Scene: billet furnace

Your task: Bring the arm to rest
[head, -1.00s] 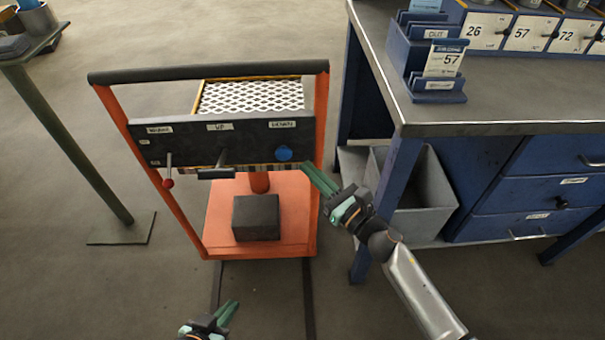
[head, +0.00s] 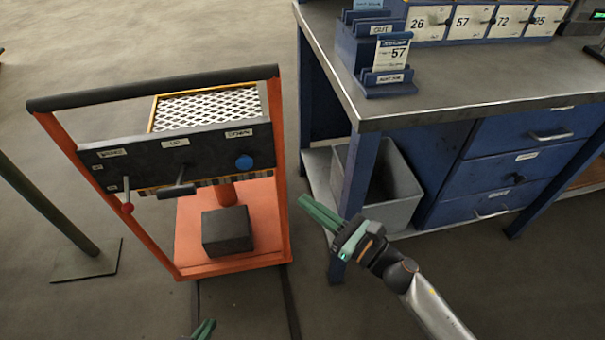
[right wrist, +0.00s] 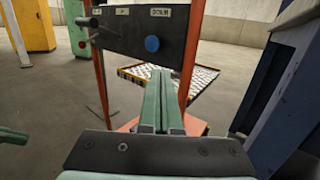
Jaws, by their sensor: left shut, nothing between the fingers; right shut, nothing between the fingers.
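My right gripper (head: 305,205) is in the middle of the head view, between the orange cart and the blue workbench. Its green fingers are shut with nothing between them; they also show together in the right wrist view (right wrist: 161,105). My right arm reaches in from the lower right. My left gripper (head: 208,325) shows only as green fingertips at the bottom edge of the head view, shut and empty. The rest of my left arm is out of view.
The orange cart (head: 278,215) carries a dark control panel (head: 208,160) with a blue button (head: 244,162) and a red-knobbed lever (head: 127,196). The blue workbench (head: 440,95) stands right, with a grey bin (head: 395,205) beneath. A green post (head: 45,205) stands left.

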